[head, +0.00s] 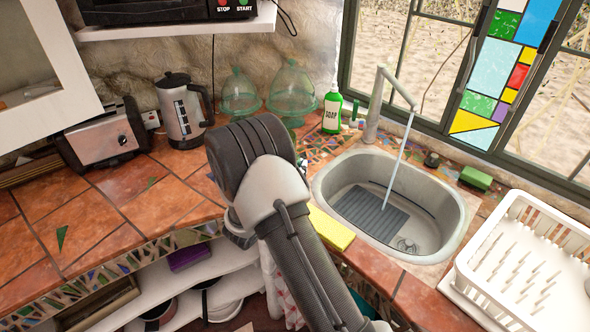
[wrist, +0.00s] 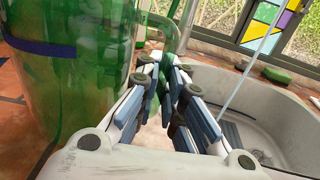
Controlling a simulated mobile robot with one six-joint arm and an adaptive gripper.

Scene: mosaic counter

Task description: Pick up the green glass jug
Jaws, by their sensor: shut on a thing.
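The green glass jug (wrist: 75,95) fills the left of the wrist view, close to the camera, with a dark blue band near its top. Its handle (wrist: 172,38) stands on the jug's right side. My gripper (wrist: 162,80) reaches forward with its fingers on either side of the handle and is shut on it. The jug's base is out of the wrist view. In the head view my arm covers the gripper and most or all of the jug, so I cannot tell there whether the jug touches the counter.
The sink (head: 335,193) with running water lies to the right. A soap bottle (head: 332,108) and glass domes (head: 290,92) stand behind. A yellow sponge (head: 331,228) lies at the sink's near-left rim. A kettle (head: 182,112) and toaster (head: 101,138) stand left; the tiled counter before them is clear.

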